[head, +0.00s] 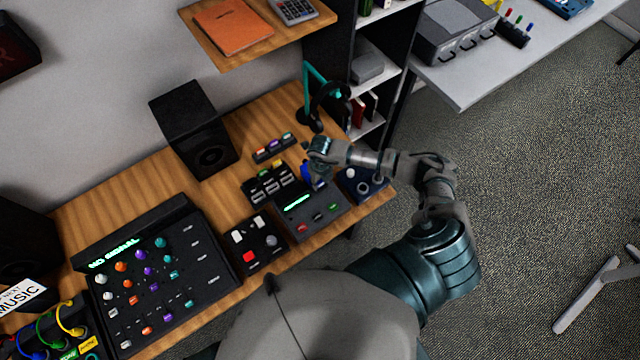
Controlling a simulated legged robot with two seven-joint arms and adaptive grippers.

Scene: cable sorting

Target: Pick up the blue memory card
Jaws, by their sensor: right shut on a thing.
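My right gripper (311,178) reaches in from the right over the back edge of a dark grey box with a green lit display (318,220). It points down and is shut on a small blue piece, the blue memory card (305,170), which shows at the left of the fingers. Most of the card is hidden by the gripper. A black holder with yellow and green pieces (268,187) stands just left of it. My left gripper is not in view.
A black rack with coloured pieces (274,148) lies behind. A button box (256,245) and a large mixer (160,275) fill the left. A dark blue box (362,184) sits right of the gripper.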

